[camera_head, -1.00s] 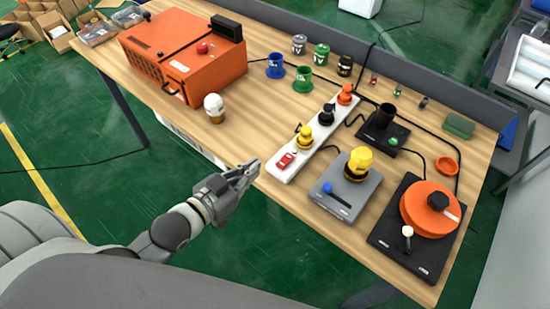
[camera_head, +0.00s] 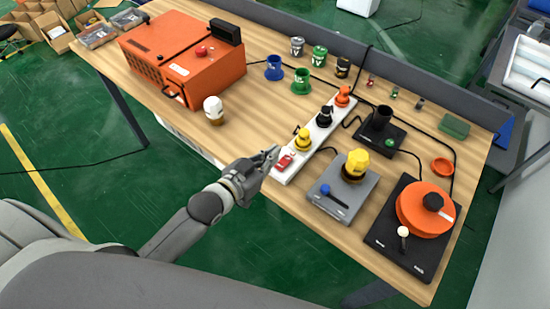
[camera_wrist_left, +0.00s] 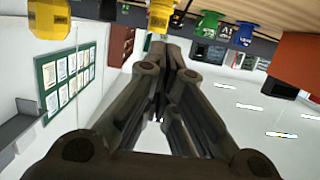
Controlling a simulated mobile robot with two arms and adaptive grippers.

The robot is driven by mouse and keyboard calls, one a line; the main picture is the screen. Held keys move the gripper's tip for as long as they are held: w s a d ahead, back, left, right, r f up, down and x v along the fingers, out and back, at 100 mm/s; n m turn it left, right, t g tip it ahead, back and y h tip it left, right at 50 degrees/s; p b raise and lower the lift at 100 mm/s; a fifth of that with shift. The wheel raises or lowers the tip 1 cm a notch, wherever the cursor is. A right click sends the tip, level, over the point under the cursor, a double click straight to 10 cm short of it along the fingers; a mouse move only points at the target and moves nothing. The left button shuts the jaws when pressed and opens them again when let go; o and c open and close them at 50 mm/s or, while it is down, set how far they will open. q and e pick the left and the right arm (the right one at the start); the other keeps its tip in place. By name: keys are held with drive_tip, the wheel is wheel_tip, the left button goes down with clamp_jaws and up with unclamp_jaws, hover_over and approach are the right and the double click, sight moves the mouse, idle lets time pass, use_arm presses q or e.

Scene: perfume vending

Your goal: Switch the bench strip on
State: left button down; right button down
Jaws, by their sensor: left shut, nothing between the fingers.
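The bench strip (camera_head: 317,137) is a long white power strip lying on the wooden bench, with yellow, black and orange plugs along it. Its red switch (camera_head: 285,161) sits at the near end. My left gripper (camera_head: 275,153) is shut and empty, with its fingertips just left of the red switch. I cannot tell whether they touch it. In the left wrist view the shut fingers (camera_wrist_left: 166,48) point toward the bench edge, and the switch cannot be made out. My right gripper is not in view.
A grey device with a yellow knob (camera_head: 355,162) stands right of the strip. An orange round device on a black base (camera_head: 427,208) is further right. A white-topped bottle (camera_head: 213,107) and an orange box (camera_head: 180,58) stand left. Bare wood lies between bottle and strip.

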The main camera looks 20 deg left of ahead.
sight(284, 163)
use_arm(q)
drive_tip(key=shift+w+d, duration=0.3)
drive_tip(key=shift+w, duration=0.6)
wheel_tip(284, 163, down, 3)
drive_tip(key=shift+r+p, duration=0.1)
drive_tip(key=shift+p, duration=0.25)
drive_tip(key=shift+s+f, duration=0.1)
drive_tip(key=shift+f, duration=0.75)
